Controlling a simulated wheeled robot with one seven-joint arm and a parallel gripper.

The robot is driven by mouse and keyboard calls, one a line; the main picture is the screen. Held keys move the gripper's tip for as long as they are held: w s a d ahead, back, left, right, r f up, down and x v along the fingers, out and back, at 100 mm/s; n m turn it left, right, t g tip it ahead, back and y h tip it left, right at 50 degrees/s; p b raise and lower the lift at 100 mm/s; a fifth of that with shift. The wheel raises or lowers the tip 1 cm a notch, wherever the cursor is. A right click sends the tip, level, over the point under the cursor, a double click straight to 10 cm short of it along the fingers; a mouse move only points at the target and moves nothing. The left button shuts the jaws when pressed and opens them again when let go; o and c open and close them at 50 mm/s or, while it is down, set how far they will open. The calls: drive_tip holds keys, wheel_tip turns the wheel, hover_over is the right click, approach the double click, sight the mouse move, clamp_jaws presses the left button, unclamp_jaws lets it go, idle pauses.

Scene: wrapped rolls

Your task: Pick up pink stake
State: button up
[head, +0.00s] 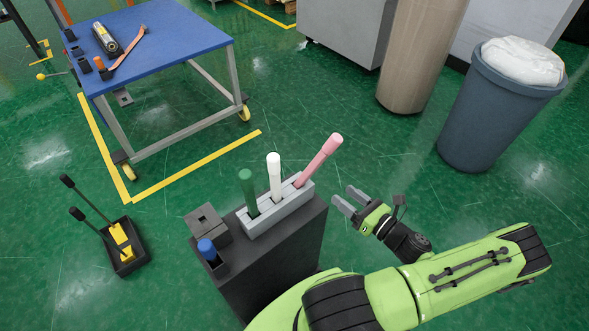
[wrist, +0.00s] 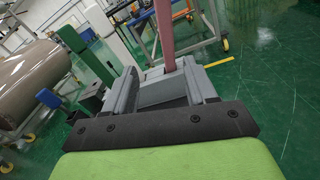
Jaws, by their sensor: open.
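The pink stake (head: 318,160) stands in the right slot of a grey slotted holder (head: 272,219), leaning up and to the right. In the wrist view the pink stake (wrist: 165,35) rises beyond my fingers, between their tips. A white stake (head: 274,178) and a green stake (head: 248,193) stand in the holder's other slots. My gripper (head: 345,198) is open and empty, just right of the holder, with its fingers pointing left toward the pink stake's lower part. The fingers appear apart from the stake. The stake's bottom end is hidden in the holder.
The holder stands on a dark pedestal (head: 290,264), beside a grey block and a blue-topped item (head: 206,248). A black box with two levers (head: 124,254) is on the floor at left. A blue-topped cart (head: 165,32) and a grey bin (head: 490,118) stand behind. Green floor between is clear.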

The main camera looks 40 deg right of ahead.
sight(316, 170)
drive_tip(key=shift+m+h, duration=0.4)
drive_tip(key=shift+m, duration=0.1)
drive_tip(key=w+b, duration=0.1)
drive_tip(key=w, duration=0.4)
drive_tip(key=w+b, duration=0.1)
drive_tip(key=w, duration=0.9)
drive_tip(key=shift+w+f+b, duration=0.25)
drive_tip(key=shift+w+b, duration=0.05)
drive_tip(key=shift+b, duration=0.1)
drive_tip(key=shift+s, duration=0.1)
clamp_jaws()
